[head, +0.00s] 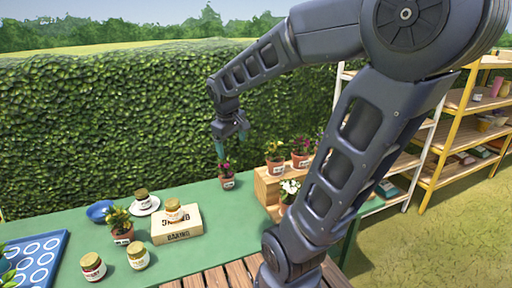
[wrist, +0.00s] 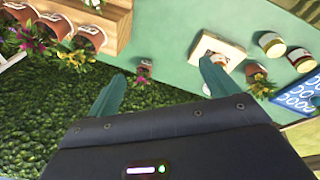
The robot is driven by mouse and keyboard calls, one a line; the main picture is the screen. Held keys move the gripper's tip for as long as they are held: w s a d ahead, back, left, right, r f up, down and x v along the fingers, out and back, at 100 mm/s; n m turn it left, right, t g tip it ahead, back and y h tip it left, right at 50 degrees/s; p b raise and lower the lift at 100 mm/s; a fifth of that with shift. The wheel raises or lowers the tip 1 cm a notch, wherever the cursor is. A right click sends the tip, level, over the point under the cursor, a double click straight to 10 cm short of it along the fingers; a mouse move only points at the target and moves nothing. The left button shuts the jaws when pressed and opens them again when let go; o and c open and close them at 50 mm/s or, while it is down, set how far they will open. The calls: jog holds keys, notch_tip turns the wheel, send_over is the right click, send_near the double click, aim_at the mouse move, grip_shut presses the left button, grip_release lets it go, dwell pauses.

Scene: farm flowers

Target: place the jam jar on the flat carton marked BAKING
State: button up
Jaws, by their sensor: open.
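The flat carton marked BAKING (head: 177,232) lies on the green table; it also shows in the wrist view (wrist: 230,48). A jar with a gold lid and pale label (head: 174,211) stands upright on top of it. My gripper (head: 231,136) is raised to the right of and above the carton, apart from the jar. In the wrist view my gripper (wrist: 164,88) has its two teal fingers spread, with nothing between them. The right finger partly covers the carton area. The jar labels are too small to read for certain.
Other jars stand at a white saucer (head: 153,208) and front left (head: 93,267) (head: 138,257). A potted plant (head: 227,178) stands below my gripper. A blue bowl (head: 100,211), a blue tray (head: 36,262) and a wooden crate with pots (head: 266,188) are near. A hedge (head: 100,130) rises behind.

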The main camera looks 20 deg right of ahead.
jog(key=s+d+r+m+t+y, duration=0.1)
jog(key=s+d+m, duration=0.3)
jog(key=s, duration=0.6)
jog(key=shift+d+r+m+t+y, duration=0.35)
jog(key=shift+r+m, duration=0.2)
jog(key=shift+m, duration=0.45)
